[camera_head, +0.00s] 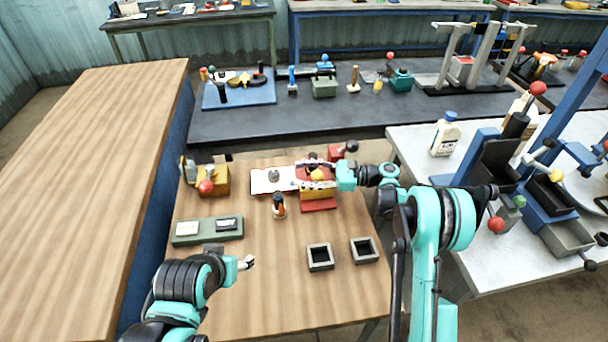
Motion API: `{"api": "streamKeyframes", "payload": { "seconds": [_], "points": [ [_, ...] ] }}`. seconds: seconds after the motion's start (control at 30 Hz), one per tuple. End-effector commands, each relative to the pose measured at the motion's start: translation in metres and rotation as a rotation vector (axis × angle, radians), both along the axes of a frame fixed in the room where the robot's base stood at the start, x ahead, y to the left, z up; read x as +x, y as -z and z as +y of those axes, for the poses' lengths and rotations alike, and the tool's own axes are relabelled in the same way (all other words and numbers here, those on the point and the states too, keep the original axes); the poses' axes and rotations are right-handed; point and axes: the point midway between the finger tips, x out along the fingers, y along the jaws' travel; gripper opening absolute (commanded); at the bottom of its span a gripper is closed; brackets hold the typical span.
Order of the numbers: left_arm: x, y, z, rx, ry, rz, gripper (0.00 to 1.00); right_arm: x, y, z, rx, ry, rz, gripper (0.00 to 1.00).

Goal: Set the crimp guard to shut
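A fixture with a red base and yellow body (318,194) stands at the back right of the wooden table; it may be the one with the crimp guard, but the guard is not clearly distinguishable. My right gripper (314,174) reaches over its top from the right. Its pale fingers appear spread, with a yellow and dark part between them; contact is unclear. The fingers hide much of the fixture's top. My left gripper (249,263) is low over the table's front left, away from the fixture, with nothing visible in it. Its finger opening is too small to judge.
A white plate (262,182) and a dark bottle-like item (279,206) stand left of the fixture. A green tray (190,240), a yellow block with red knob (220,178) and two square dark holders (320,257) (364,250) occupy the table. The front middle is clear.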

Motion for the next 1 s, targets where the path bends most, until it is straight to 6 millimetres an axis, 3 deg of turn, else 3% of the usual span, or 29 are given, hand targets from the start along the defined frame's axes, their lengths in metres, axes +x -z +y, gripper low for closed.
{"api": "streamKeyframes", "payload": {
  "seconds": [0.13,0.27,0.7,1.0],
  "points": [
    [0.0,0.0,0.0,0.0,0.0,0.0,0.56,0.0,0.0,-0.003,0.0,-0.001,0.0,0.5],
    [0.0,0.0,0.0,0.0,0.0,0.0,0.56,0.0,0.0,-0.018,-0.001,0.001,0.0,0.5],
    [0.0,0.0,0.0,0.0,0.0,0.0,0.56,0.001,0.0,-0.105,0.0,0.002,0.0,0.5],
    [0.0,0.0,0.0,0.0,0.0,0.0,0.56,0.0,0.0,-0.12,0.0,0.0,0.0,0.5]
  ]
}}
